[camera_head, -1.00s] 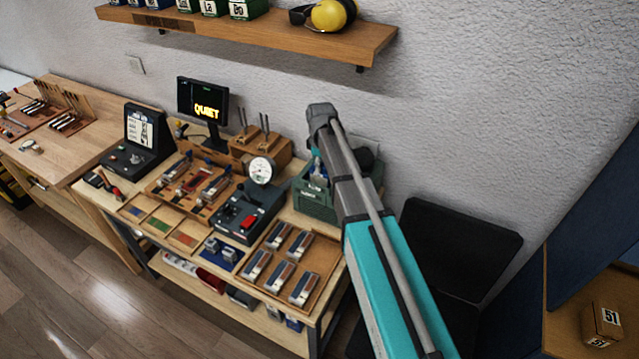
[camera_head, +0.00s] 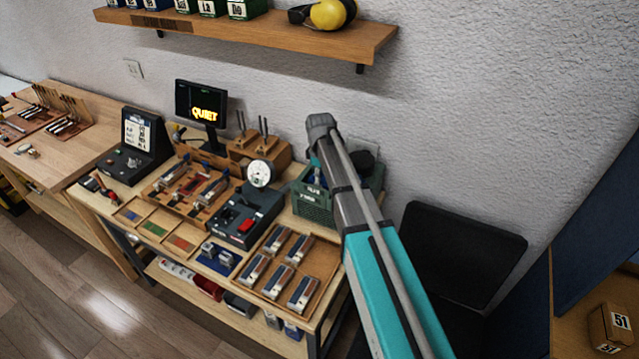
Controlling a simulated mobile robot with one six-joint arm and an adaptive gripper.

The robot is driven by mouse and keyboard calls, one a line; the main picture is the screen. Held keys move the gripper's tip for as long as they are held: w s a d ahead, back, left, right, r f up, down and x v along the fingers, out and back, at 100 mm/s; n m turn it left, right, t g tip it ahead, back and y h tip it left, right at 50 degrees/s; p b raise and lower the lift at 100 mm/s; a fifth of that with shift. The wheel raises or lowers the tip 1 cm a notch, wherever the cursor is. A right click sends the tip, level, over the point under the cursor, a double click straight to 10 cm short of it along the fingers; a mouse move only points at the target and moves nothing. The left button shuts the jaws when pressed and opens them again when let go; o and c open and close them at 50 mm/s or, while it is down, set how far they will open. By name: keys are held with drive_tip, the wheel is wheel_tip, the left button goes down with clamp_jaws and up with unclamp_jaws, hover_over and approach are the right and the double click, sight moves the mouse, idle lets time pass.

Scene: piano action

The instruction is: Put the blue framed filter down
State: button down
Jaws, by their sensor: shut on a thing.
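I cannot make out the blue framed filter in this view. My teal and grey arm rises from the bottom right to a grey joint above the green crate (camera_head: 316,209) at the right end of the workbench. The arm covers much of the crate. Small bluish parts (camera_head: 317,172) show at the crate's left inside, beside the arm, but I cannot tell what they are. My gripper is hidden behind the arm, so its fingers and what they hold do not show.
The workbench (camera_head: 185,229) is crowded: a wooden tray (camera_head: 320,262) of several blocks, a dark device with a round dial (camera_head: 259,174), and a monitor (camera_head: 201,101) reading "QUIET". A shelf (camera_head: 340,42) hangs above. A black chair-like panel (camera_head: 460,250) stands right of the arm.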

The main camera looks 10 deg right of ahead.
drive_tip(key=shift+f+b, duration=0.65)
drive_tip(key=shift+f, duration=0.35)
drive_tip(key=shift+f, duration=0.1)
drive_tip(key=c, duration=0.8)
unclamp_jaws()
drive_tip(key=shift+o, duration=0.2)
drive_tip(key=shift+r, duration=0.25)
wheel_tip(320, 180, up, 12)
drive_tip(key=p, duration=1.2)
drive_tip(key=shift+f, duration=0.1)
